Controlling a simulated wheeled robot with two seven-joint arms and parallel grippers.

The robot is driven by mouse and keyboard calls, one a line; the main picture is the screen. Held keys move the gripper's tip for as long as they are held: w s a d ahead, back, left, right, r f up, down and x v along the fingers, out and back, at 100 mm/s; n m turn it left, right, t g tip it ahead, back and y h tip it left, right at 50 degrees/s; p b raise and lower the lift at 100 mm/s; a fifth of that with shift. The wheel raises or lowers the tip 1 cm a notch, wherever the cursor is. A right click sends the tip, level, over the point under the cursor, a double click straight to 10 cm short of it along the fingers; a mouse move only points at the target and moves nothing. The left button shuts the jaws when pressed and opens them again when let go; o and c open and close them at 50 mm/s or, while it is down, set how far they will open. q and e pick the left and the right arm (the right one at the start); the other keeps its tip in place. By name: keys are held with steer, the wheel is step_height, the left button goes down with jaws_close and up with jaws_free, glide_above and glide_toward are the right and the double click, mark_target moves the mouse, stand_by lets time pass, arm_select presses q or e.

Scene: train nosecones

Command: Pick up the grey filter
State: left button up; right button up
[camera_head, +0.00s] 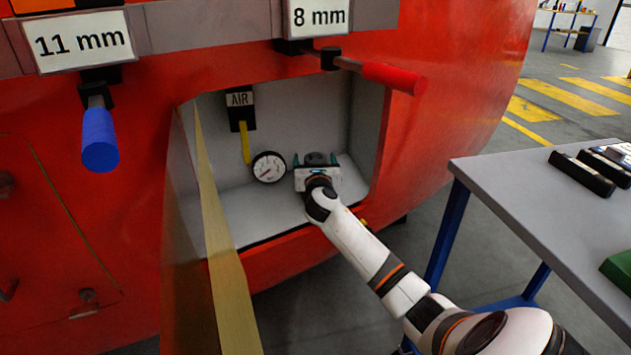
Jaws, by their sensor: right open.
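The grey filter (317,158) appears as a dark grey round part inside the recess of the red nosecone, near the back wall. My right gripper (315,163) reaches into the recess from the lower right. Its jaws are open, with one green-tipped finger on each side of the filter. The gripper body hides the filter's lower part, and I cannot tell whether the fingers touch it. My left gripper is not in view.
A pressure gauge (269,167) sits just left of my right gripper. A yellow lever (245,142) hangs under the AIR label (240,99). The open door (218,230) bounds the recess at left. Blue (99,140) and red (394,77) handled tools hang above. A grey table (540,195) stands right.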

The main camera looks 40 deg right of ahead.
steer(key=shift+w+d, duration=0.1)
steer(key=shift+w, duration=0.05)
steer(key=c, duration=1.2)
steer(key=shift+r, duration=0.1)
